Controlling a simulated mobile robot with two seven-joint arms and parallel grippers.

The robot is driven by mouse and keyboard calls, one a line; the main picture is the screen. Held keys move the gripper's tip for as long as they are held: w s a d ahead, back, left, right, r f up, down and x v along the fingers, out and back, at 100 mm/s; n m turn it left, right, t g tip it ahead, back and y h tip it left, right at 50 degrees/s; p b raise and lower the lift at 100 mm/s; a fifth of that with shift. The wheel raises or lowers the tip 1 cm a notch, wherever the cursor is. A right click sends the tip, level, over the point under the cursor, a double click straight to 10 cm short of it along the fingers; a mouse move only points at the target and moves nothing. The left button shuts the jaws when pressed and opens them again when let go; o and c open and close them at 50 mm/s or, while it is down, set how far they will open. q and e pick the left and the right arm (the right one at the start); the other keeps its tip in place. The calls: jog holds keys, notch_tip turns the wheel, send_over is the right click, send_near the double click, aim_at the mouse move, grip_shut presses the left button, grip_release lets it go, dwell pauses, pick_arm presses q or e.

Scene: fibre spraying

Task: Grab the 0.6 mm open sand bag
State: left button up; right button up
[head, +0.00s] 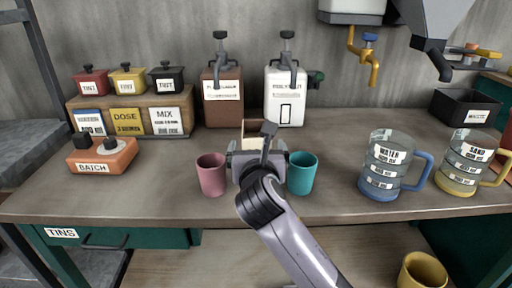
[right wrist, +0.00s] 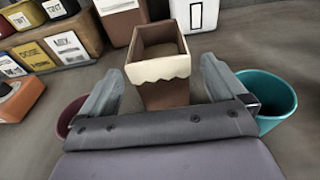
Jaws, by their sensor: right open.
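A brown open bag with a jagged cream rim (right wrist: 163,70) stands upright on the table in the right wrist view. Its top also shows just behind my gripper in the head view (head: 252,127); no size label is readable on it. My right gripper (head: 258,150) is open, low over the table in front of the bag. In the right wrist view its two fingers (right wrist: 160,88) stand on either side of the bag's lower front, with gaps between. The bag's lower part is hidden in the head view. My left gripper is not in view.
A pink cup (head: 211,176) and a teal cup (head: 302,174) stand close on either side of my right gripper. Brown (head: 222,108) and white (head: 286,110) dispensers stand behind. Water (head: 385,180) and sand (head: 460,178) jugs are at right, a batch box (head: 100,160) at left.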

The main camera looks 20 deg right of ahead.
aim_at(256, 124)
jog(key=shift+x, duration=1)
jog(key=x, duration=0.3)
jog(key=shift+f+b, duration=0.15)
jog(key=shift+b, duration=0.2)
jog(key=shift+x, duration=0.8)
jog(key=c, duration=1.8)
jog(key=shift+r, duration=0.3)
jog(key=shift+r, duration=0.8)
notch_tip(256, 124, up, 18)
jog(key=p, duration=0.3)
